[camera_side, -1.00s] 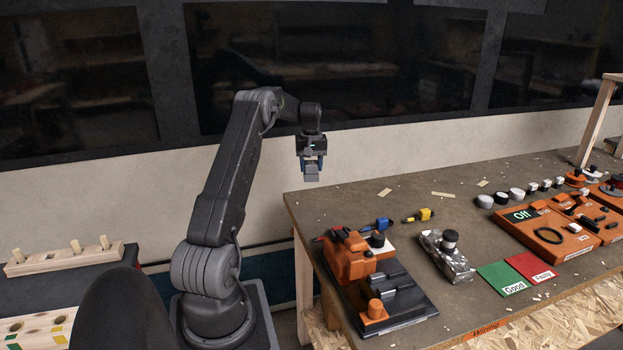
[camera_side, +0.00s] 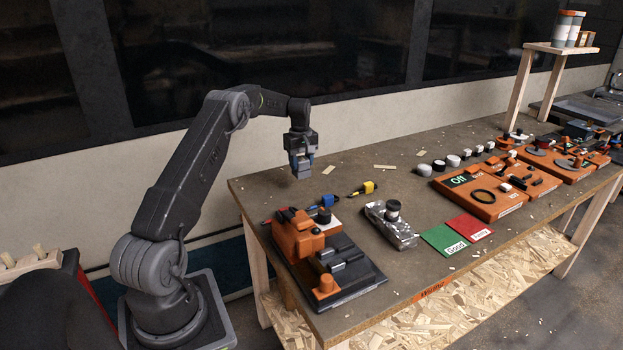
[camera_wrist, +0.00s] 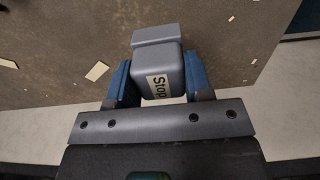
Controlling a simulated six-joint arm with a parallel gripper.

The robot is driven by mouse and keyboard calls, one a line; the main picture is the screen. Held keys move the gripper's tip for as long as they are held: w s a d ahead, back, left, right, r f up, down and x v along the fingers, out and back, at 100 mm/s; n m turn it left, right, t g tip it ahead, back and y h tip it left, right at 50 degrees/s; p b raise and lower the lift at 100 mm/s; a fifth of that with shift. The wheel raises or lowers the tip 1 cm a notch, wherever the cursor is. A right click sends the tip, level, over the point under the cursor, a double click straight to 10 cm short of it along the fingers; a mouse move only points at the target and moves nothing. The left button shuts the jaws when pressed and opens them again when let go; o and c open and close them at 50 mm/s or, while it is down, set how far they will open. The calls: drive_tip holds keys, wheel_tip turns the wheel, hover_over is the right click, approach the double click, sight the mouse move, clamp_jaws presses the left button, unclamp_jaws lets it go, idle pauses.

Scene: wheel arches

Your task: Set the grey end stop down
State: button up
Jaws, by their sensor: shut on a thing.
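The grey end stop (camera_wrist: 157,55) is a small block with a white "Stop" label, seen close up in the wrist view. My gripper (camera_wrist: 156,84) is shut on it, with a blue finger on each side. In the side view my gripper (camera_side: 302,163) points down above the back left part of the workbench (camera_side: 345,205). The end stop (camera_side: 302,172) shows small below the fingers there. From the side I cannot tell exactly how high it is above the bench top.
An orange machine on a black base (camera_side: 322,255) stands at the bench's near left corner. Blue and yellow connectors (camera_side: 362,188), a silver block (camera_side: 390,225) and green and red cards (camera_side: 443,240) lie nearby. Orange boxes (camera_side: 480,200) stand to the right. Bare bench lies around the gripper.

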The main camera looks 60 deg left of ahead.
drive_tip(key=w+f, duration=0.1)
drive_tip(key=w+d+f, duration=0.1)
drive_tip(key=w, duration=0.1)
drive_tip(key=shift+w+d+f, duration=0.1)
drive_tip(key=shift+f, duration=1.95)
drive_tip(key=shift+f, duration=0.15)
drive_tip(key=o, duration=0.9)
drive_tip(key=shift+o, duration=0.2)
